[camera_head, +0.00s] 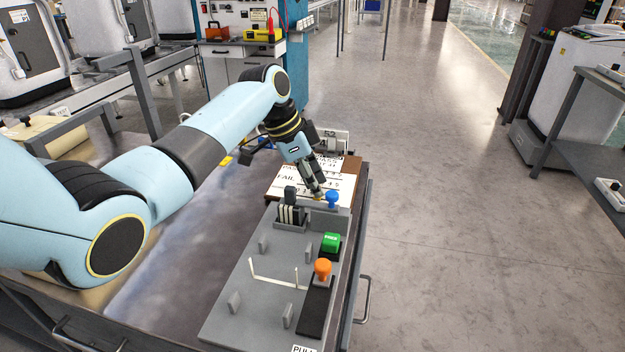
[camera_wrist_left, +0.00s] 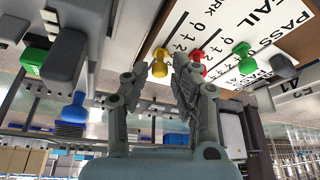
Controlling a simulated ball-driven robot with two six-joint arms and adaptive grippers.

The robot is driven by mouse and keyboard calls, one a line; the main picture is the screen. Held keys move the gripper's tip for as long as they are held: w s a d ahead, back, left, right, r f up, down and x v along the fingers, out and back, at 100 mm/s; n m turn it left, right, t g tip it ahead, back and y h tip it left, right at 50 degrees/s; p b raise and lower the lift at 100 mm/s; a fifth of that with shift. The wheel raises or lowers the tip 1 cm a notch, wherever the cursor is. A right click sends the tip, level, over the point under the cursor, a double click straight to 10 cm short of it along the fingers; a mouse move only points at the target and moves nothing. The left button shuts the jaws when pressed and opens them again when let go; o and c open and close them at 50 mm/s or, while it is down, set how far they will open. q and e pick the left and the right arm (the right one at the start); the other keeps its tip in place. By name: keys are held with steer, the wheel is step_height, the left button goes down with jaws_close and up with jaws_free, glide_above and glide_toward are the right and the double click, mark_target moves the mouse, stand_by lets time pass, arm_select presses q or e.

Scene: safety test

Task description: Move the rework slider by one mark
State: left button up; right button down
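The score board (camera_head: 286,184), white with a brown edge, lies at the far end of the bench; it also shows in the left wrist view (camera_wrist_left: 225,25). It carries PASS, FAIL and a partly cut-off label ending in "RK", with numbered scales. Its yellow slider knob (camera_wrist_left: 160,63) sits nearest my gripper, beside a red knob (camera_wrist_left: 197,56) and a green knob (camera_wrist_left: 243,50). My left gripper (camera_head: 318,192) is over the board's near edge. In the wrist view its fingertips (camera_wrist_left: 161,68) are apart, one on each side of the yellow knob; contact is unclear. My right gripper is out of view.
A grey tray (camera_head: 235,325) lies just nearer than the board. It holds a blue-handled stamp (camera_head: 332,199), a green one (camera_head: 330,242), an orange one (camera_head: 323,268) and dark slotted pieces (camera_head: 290,212). Upright pegs stand on it.

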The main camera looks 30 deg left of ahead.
arm_select(q)
steer(key=v, duration=1.2)
stand_by(0.4)
